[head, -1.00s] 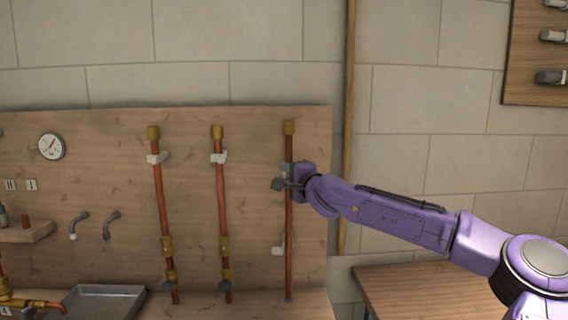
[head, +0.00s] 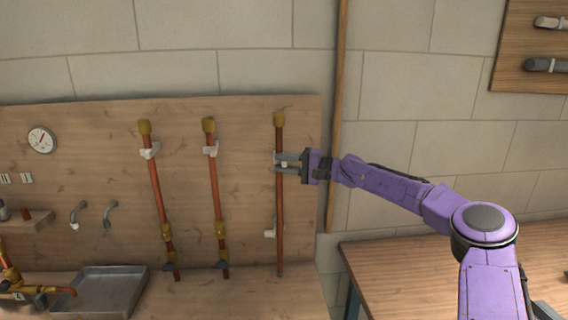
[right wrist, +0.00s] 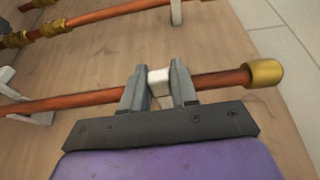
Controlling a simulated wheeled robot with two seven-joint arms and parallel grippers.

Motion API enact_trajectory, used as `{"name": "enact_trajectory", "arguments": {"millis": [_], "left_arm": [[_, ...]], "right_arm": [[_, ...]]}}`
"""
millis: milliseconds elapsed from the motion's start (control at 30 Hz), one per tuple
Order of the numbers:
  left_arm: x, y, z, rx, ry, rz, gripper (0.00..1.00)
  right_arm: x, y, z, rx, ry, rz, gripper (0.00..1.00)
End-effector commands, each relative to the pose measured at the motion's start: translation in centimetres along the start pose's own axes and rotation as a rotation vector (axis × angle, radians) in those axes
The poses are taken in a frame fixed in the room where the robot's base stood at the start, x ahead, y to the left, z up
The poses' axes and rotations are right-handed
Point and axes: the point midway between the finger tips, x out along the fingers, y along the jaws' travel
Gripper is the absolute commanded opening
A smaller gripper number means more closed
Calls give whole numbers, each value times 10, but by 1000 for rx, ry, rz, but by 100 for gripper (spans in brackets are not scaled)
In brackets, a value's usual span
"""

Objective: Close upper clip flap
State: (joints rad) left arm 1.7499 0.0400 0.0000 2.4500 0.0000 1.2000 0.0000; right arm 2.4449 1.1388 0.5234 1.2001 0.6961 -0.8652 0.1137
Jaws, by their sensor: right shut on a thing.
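The rightmost copper pipe (head: 280,205) stands upright against the wooden board, with a brass cap at its top. My right gripper (head: 281,164) reaches in from the right at the pipe's upper part. Its two fingers lie one above and one below the white upper clip (right wrist: 159,83). In the right wrist view the gripper (right wrist: 158,92) is shut on this clip, whose white band lies across the pipe between the fingers. Whether the flap is fully latched cannot be told. A white lower clip (head: 269,233) sits lower on the same pipe. My left gripper is not in view.
Two more copper pipes, a left one (head: 157,190) and a middle one (head: 213,180), stand on the wooden board (head: 100,125) with white clips. A metal tray (head: 125,280) lies below. A wooden table (head: 420,255) stands at the right under my arm.

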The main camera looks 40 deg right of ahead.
Motion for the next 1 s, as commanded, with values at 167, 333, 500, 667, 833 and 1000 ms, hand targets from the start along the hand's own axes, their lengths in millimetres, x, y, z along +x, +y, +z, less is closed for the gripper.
{"name": "enact_trajectory", "arguments": {"millis": [167,333,500,667,833,1000], "left_arm": [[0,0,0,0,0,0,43],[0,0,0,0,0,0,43],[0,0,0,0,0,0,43],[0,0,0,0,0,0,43],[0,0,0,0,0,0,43],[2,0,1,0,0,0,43]], "right_arm": [[0,0,-2,0,-29,0,0],[0,0,-1,-1,-39,-1,0],[0,-1,-1,-1,-39,-1,0],[0,-1,-1,-1,-38,-1,48],[0,0,-1,-1,-38,-1,49],[-3,0,-2,-1,-37,-2,49]]}}
